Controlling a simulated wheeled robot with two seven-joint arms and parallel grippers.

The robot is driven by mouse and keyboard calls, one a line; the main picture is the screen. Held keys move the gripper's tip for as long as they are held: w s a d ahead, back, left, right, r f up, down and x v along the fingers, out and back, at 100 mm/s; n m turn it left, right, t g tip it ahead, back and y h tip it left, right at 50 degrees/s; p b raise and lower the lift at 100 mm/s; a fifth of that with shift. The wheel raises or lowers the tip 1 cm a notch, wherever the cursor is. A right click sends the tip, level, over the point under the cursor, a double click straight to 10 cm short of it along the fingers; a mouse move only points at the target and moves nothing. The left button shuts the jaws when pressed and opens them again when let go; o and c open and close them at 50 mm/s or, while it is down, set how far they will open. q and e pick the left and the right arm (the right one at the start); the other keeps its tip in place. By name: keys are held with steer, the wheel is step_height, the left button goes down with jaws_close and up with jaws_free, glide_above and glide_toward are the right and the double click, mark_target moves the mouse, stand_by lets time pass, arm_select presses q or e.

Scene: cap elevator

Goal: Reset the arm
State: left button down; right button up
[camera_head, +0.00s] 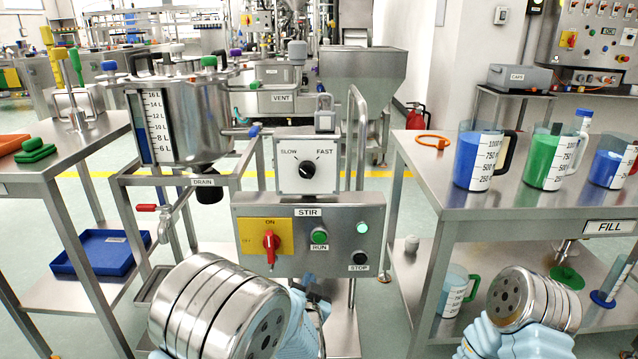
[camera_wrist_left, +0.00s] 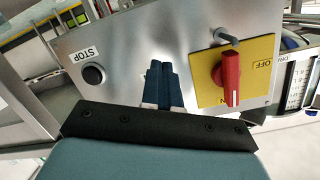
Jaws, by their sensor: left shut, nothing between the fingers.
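My left gripper (camera_head: 314,283) shows partly behind my silver wrist link, just below the lower edge of the STIR panel (camera_head: 285,225). In the left wrist view its two dark blue fingers (camera_wrist_left: 160,68) are together and empty, in front of the panel face. Whether they touch the panel, I cannot tell. My right arm's silver joint is at the lower right of the head view; its gripper does not show.
The panel carries a red switch (camera_head: 270,246), a green RUN button (camera_head: 319,237) and a black STOP button (camera_head: 360,258). A steel tank (camera_head: 205,115) stands behind left. The right table (camera_head: 510,205) holds measuring jugs, including a green-filled one (camera_head: 548,158).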

arm_select(q)
steer(key=s+a+f+n+g, duration=0.2)
steer(key=s+a+f+g, duration=0.25)
steer(key=f, duration=0.55)
steer(key=s+a+f+n+g, duration=0.1)
steer(key=s+a+f+g, duration=0.3)
steer(key=f, duration=0.6)
steer(key=s+f+n+g+h, duration=0.2)
steer(key=s+f+g, duration=0.1)
steer(key=s, duration=0.7)
steer(key=s+f+n+g+h, duration=0.2)
steer(key=s+f, duration=0.4)
steer(key=s, duration=0.5)
steer(key=shift+s+a+g, duration=0.15)
steer(key=shift+a+g, duration=0.05)
steer(key=shift+g, duration=0.65)
